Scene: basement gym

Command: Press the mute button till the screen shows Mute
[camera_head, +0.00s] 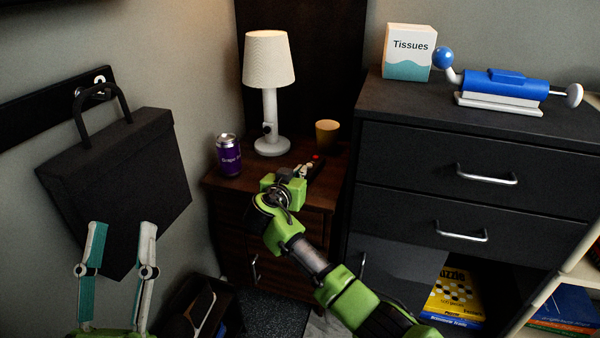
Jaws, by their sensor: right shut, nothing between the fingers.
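A small dark device with a red spot, which looks like a remote control (318,162), lies on the brown nightstand (226,185). My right gripper (304,170) is shut and empty, right beside the device's left side and partly covering it. I cannot tell whether its fingertips touch the device. The mute button cannot be made out, and no screen is in view. My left gripper (122,228) is open and empty at the lower left, away from the nightstand, in front of a hanging black bag.
A white lamp (269,100), a purple can (229,156) and a tan cup (327,134) stand on the nightstand around the device. A dark dresser (450,150) rises close on the right, with a tissue box (408,53) on top. The black bag (120,185) hangs at left.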

